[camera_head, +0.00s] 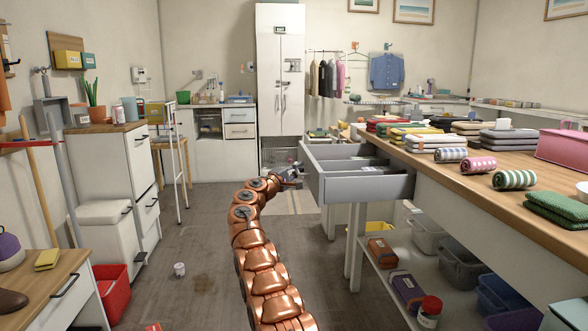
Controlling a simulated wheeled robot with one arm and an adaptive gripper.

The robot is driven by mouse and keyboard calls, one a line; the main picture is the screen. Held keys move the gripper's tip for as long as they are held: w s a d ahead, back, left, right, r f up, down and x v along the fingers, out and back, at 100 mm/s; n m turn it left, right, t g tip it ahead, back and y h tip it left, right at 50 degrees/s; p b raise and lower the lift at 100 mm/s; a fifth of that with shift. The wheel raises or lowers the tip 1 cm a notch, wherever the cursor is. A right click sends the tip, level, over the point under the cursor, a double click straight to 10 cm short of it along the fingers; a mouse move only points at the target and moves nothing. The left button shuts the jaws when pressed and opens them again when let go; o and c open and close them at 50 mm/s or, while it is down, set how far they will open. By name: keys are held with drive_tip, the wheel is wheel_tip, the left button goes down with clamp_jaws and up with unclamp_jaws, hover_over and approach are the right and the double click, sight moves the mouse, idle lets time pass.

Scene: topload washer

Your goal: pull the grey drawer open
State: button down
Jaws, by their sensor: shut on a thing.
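The grey drawer (365,188) sticks out to the left from under the wooden-topped folding table (470,185). It stands well open, and its inside shows from above, with a few dark and light items in it. My copper-coloured arm reaches up from the bottom middle. My gripper (297,178) is at the drawer's left front face, shut on its handle. The handle itself is hidden by the gripper and too small to make out.
Folded towels (430,135) and rolled cloths cover the tabletop. Bins stand on the shelf below.

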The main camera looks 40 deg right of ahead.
drive_tip(key=shift+w+a+r, duration=0.1)
drive_tip(key=shift+w+a, duration=0.05)
drive_tip(key=c, duration=1.5)
unclamp_jaws()
drive_tip(key=o, duration=0.3)
drive_tip(key=shift+a, duration=0.15)
drive_tip(key=v, duration=0.7)
